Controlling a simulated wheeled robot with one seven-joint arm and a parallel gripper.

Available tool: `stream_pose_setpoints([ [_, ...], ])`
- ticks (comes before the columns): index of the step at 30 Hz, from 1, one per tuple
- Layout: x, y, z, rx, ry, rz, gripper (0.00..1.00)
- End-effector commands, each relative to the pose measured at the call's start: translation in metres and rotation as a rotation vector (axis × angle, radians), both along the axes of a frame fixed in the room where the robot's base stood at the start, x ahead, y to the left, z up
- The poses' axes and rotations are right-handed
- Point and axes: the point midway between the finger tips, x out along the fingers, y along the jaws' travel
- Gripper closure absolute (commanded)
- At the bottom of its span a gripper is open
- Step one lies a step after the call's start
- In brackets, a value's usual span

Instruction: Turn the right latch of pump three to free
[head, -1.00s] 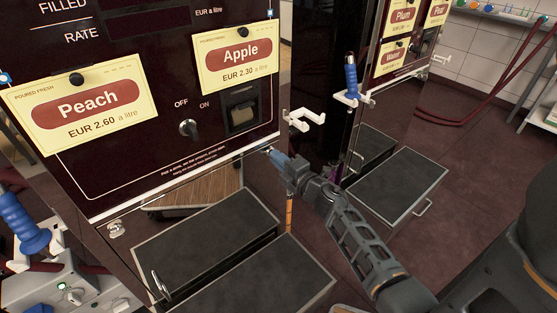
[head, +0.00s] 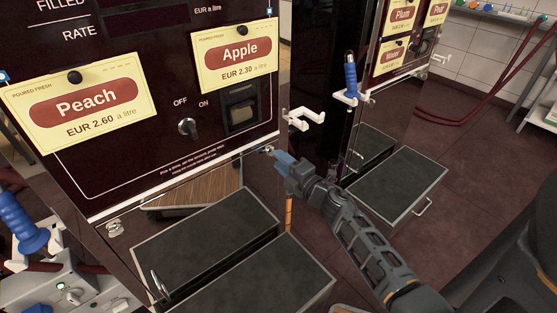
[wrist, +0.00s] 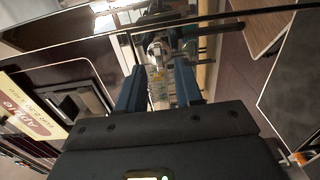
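The pump with the Peach and Apple cards (head: 150,130) fills the left of the head view. A small metal latch (head: 268,150) sits at the right end of its lower front edge, just beyond my fingertips. In the wrist view a metal latch (wrist: 156,48) shows ahead, between the lines of my two blue fingers. My gripper (head: 281,158) is open and empty, apart from the latch; its spread fingers also show in the wrist view (wrist: 159,85). The exact angle of the latch is too small to tell.
A similar latch (head: 115,228) is at the pump's left lower corner. A white hook holder (head: 304,118) juts out just above my gripper. Dark-topped steps (head: 205,235) stand below the pump. Another pump (head: 395,55) with a blue-handled nozzle (head: 350,75) stands to the right.

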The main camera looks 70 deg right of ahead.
Motion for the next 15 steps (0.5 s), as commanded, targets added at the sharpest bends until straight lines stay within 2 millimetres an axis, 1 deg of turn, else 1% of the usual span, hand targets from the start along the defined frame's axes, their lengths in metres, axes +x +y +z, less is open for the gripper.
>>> stream_pose_setpoints([
  [1, -0.009, 0.005, -0.003, 0.0, 0.004, -0.001, 0.65],
  [3, -0.019, 0.01, -0.003, 0.001, 0.003, -0.002, 0.65],
  [9, -0.04, 0.024, -0.002, 0.0, 0.002, -0.002, 0.65],
  [15, -0.048, 0.029, -0.001, 0.0, 0.001, -0.001, 0.65],
])
